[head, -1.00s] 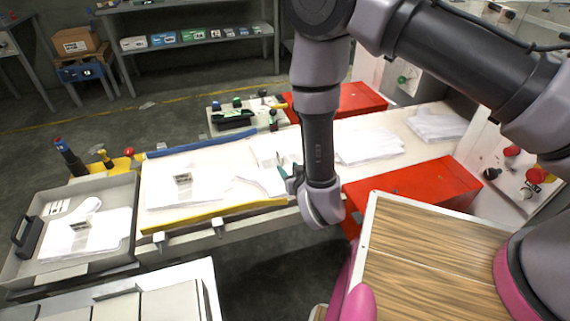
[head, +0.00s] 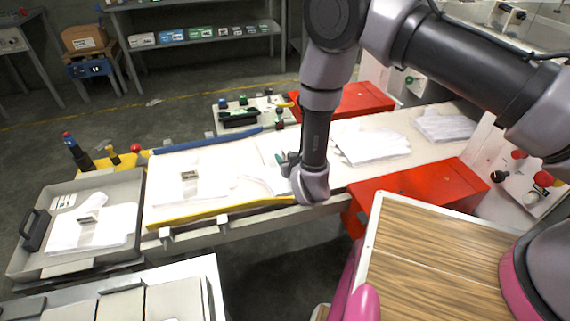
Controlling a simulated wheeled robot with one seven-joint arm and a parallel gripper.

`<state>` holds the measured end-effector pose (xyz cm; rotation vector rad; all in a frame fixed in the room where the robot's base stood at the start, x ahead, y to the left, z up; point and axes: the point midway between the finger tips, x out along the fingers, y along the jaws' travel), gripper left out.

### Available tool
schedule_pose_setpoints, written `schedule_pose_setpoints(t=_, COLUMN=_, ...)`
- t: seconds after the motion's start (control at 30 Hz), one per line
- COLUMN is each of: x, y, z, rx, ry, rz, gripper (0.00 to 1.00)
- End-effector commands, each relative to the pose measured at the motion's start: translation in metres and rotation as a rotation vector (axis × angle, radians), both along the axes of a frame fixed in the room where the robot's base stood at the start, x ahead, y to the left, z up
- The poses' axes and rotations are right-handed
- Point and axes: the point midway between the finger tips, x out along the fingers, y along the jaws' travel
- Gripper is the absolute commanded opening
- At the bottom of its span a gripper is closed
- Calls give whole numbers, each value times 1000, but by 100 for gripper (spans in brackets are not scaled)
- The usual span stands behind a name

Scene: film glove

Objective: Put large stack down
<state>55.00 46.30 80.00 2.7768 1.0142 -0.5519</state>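A white stack of film gloves (head: 184,190) with a small label lies on the left part of the white belt. Another white stack (head: 92,226) with a label lies in the grey tray (head: 128,188) at the far left. More white stacks lie farther right on the belt, one (head: 372,145) in the middle and one (head: 444,125) at the far right. My gripper (head: 284,164) is at the belt, just right of the labelled stack, by white film (head: 262,182). My wrist hides most of it, so I cannot tell if it holds anything.
Red boxes (head: 420,190) stand at the belt's near right and far side. A wood-topped surface (head: 430,262) is at lower right, near my arm. A yellow strip (head: 215,215) edges the belt in front. A white unit (head: 180,300) stands at lower left.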

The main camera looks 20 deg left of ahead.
Motion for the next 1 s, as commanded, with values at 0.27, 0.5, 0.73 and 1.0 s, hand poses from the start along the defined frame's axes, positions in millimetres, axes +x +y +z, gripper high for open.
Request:
schedule_pose_setpoints(t=0.27, x=0, y=0, z=0, rx=0, ry=0, rz=0, gripper=0)
schedule_pose_setpoints(t=0.5, x=0, y=0, z=2, rx=1, ry=0, rz=0, gripper=0)
schedule_pose_setpoints(t=0.73, x=0, y=1, z=25, rx=3, ry=0, rz=-1, gripper=0)
schedule_pose_setpoints(t=1.0, x=0, y=1, z=69, rx=4, ry=0, rz=0, gripper=0)
